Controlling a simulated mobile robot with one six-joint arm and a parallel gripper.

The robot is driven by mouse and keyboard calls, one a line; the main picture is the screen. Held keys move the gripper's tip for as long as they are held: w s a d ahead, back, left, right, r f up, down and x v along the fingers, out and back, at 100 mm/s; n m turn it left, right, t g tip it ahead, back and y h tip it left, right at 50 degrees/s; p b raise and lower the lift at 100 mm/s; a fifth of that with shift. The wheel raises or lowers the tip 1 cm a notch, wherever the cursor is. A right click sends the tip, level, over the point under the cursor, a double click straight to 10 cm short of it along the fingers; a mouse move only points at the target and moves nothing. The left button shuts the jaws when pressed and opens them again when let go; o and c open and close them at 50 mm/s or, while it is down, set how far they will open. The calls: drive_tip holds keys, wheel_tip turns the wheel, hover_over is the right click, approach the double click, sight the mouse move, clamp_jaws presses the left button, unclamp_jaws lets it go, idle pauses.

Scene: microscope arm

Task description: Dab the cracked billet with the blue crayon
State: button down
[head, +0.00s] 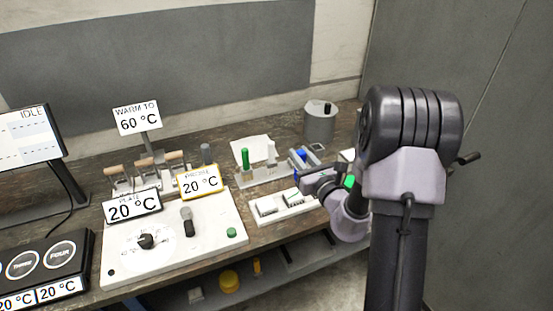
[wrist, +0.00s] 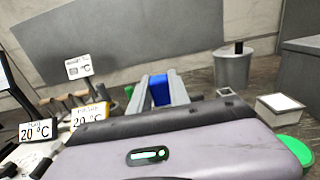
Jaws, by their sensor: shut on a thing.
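The blue crayon (head: 299,156) shows between the fingers of my gripper (head: 305,157), at the right end of the crayon rack (head: 256,178). In the wrist view the crayon (wrist: 160,90) sits between two grey fingers (wrist: 161,89), which are shut on it. Its lower end is hidden, so I cannot tell if it still touches the rack. A white tray (head: 304,205) with small pieces lies in front of the rack, partly behind my arm. I cannot make out which piece is the cracked billet.
A green crayon (head: 245,159) and a pale one (head: 271,154) stand in the rack. A grey canister (head: 319,124) stands behind. The white control plate (head: 170,265), with its knobs, lies left. Wooden-handled tools (head: 145,165) and small signs stand at the back left.

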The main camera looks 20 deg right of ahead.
drive_tip(key=shift+s+a+f, duration=0.1)
drive_tip(key=shift+s+a, duration=0.1)
drive_tip(key=shift+s, duration=0.1)
drive_tip(key=shift+w+f, duration=0.1)
drive_tip(key=shift+f, duration=0.15)
drive_tip(key=f+b, duration=0.5)
drive_tip(key=shift+w+d+f, duration=0.25)
drive_tip(key=shift+w+d, duration=0.05)
drive_tip(key=shift+d, duration=0.1)
drive_tip(key=shift+f, duration=0.1)
drive_tip(key=shift+s+f+b, duration=0.1)
drive_tip(key=shift+f+b, duration=0.4)
drive_tip(key=shift+f, duration=0.1)
idle(0.8)
wheel_tip(320, 180, up, 7)
drive_tip(key=p, duration=0.6)
drive_tip(key=shift+r, duration=0.15)
